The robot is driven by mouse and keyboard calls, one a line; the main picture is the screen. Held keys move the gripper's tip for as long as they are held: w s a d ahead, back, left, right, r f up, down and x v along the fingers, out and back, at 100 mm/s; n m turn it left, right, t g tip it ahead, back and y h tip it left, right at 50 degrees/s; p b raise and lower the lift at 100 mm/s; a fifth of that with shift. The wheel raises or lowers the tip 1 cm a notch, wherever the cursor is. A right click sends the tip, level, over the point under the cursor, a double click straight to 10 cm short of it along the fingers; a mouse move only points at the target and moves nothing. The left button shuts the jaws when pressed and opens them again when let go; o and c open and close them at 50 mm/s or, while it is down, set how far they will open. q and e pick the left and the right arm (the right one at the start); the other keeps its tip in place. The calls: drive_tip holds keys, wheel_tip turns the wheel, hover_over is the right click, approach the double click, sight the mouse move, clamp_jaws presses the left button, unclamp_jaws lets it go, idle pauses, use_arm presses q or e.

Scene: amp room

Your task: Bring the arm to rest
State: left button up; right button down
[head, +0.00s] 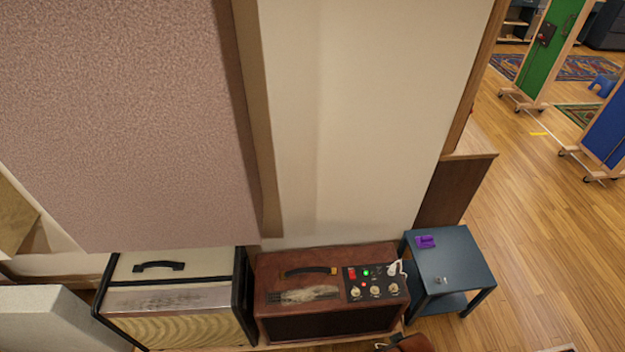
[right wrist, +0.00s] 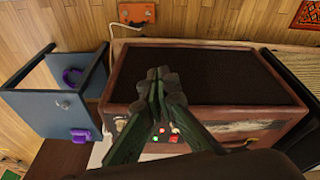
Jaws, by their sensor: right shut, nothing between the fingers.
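My right gripper (right wrist: 160,78) shows in the right wrist view, its dark green fingers brought together and empty. It is in front of the brown amp (right wrist: 205,75) in that view; I cannot tell how far apart they are. In the head view the brown amp (head: 285,268) stands against the wall, with a black handle and a control panel (head: 372,283) with a green light and a red switch. The fingers partly hide this panel in the wrist view. Neither gripper shows in the head view.
A blue side table (head: 450,255) with a purple item (head: 425,241) stands right of the amp. A cream amp (head: 180,275) stands left of it. A small orange-brown box (right wrist: 136,13) is on the floor in front. Open wooden floor (head: 535,220) lies to the right.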

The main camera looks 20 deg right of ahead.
drive_tip(key=s+a+f+g, duration=0.1)
drive_tip(key=s+f, duration=0.2)
drive_tip(key=f, duration=1)
drive_tip(key=s+f, duration=0.2)
drive_tip(key=f, duration=1)
drive_tip(key=s+f+n+g, duration=0.1)
drive_tip(key=s+f, duration=1.4)
drive_tip(key=s, duration=0.4)
drive_tip(key=shift+a+y, duration=0.15)
drive_tip(key=shift+y, duration=0.15)
